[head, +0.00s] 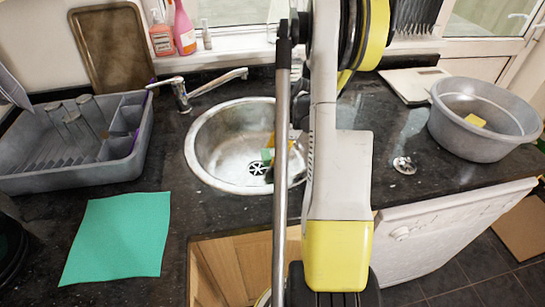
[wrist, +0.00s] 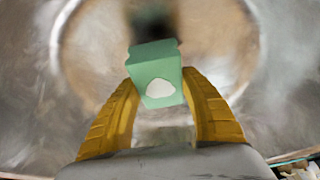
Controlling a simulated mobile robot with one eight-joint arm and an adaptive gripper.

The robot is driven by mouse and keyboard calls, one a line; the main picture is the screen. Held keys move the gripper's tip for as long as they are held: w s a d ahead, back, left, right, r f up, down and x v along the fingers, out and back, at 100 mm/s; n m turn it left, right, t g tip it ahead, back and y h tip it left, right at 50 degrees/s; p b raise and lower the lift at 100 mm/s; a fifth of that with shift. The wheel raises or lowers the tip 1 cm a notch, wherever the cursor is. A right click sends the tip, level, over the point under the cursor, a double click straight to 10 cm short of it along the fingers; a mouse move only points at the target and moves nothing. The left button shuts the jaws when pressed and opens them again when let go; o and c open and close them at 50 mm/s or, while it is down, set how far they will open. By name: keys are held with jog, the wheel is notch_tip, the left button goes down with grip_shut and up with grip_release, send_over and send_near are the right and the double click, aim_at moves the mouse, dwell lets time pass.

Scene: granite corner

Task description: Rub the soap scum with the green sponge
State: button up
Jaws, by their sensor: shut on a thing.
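The green sponge (wrist: 155,62) is between the two yellow fingers of my gripper (wrist: 158,92), which is shut on it. A white patch (wrist: 159,88) shows on the sponge's near face. In the head view, the green sponge (head: 267,155) is inside the round steel sink (head: 211,140), near the drain (head: 257,168), partly behind my arm. The wrist view shows the sink's blurred metal around it, with pale smears. I cannot tell which marks are soap scum, nor whether the sponge touches the metal.
A tap (head: 182,95) stands behind the sink. A grey dish rack (head: 40,170) with glasses is at left, above a green cloth (head: 118,238). A grey tub (head: 468,140) holding a yellow sponge (head: 475,120) and a loose drain plug (head: 404,165) are at right.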

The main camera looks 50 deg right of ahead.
jog(key=shift+s+d+r, duration=0.1)
jog(key=shift+s+d, duration=1.1)
jog(key=shift+d, duration=0.2)
jog(key=shift+s+d+r, duration=0.1)
jog(key=shift+s+d, duration=1.05)
jog(key=shift+d, duration=0.2)
jog(key=shift+r, duration=0.1)
jog(key=shift+r+p, duration=1.7)
jog(key=shift+r, duration=1.2)
notch_tip(320, 180, up, 3)
jog(key=shift+p, duration=0.85)
jog(key=shift+w+a, duration=0.1)
